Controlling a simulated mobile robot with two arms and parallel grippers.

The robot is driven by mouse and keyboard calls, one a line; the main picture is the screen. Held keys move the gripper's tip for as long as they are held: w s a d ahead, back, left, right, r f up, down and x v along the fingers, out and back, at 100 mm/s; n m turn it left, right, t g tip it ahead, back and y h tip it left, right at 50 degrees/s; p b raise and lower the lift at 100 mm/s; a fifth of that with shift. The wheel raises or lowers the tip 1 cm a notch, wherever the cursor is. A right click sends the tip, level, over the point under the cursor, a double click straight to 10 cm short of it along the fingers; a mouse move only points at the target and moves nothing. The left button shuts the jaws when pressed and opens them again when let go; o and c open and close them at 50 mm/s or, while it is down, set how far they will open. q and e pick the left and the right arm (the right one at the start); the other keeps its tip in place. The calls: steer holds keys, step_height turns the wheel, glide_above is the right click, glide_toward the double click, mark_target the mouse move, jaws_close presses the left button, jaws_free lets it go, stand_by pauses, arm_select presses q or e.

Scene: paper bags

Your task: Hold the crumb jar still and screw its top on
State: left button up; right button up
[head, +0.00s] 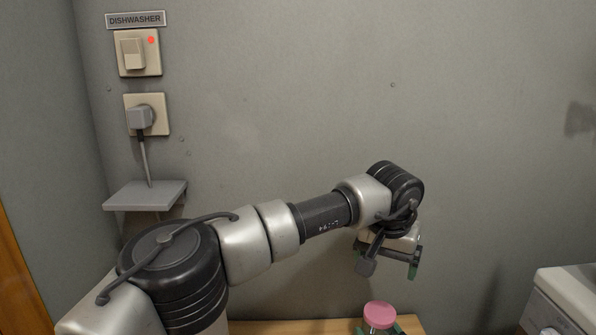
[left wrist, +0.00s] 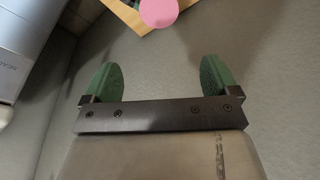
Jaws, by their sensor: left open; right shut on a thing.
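The crumb jar (head: 378,331) stands at the bottom edge of the head view, mostly cut off. Its pink top (head: 380,314) is at its mouth; whether it is threaded on I cannot tell. The top also shows in the left wrist view (left wrist: 158,11). My left gripper (head: 389,262) is above the jar, open and empty, apart from the top; its green fingers (left wrist: 158,76) are spread wide. Green fingertips of my right gripper (head: 376,332) show on both sides of the jar, shut on it; the rest is out of frame.
A wooden surface (head: 285,327) lies under the jar. The grey wall behind carries a small shelf (head: 145,195), a plugged socket (head: 146,114) and a dishwasher switch (head: 138,53). A white unit (head: 568,300) stands at the lower right.

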arm_select(q)
steer(key=shift+v, duration=1.75)
arm_select(e)
steer(key=o, duration=1.2)
steer(key=shift+s, duration=0.1)
steer(key=v, duration=1.2)
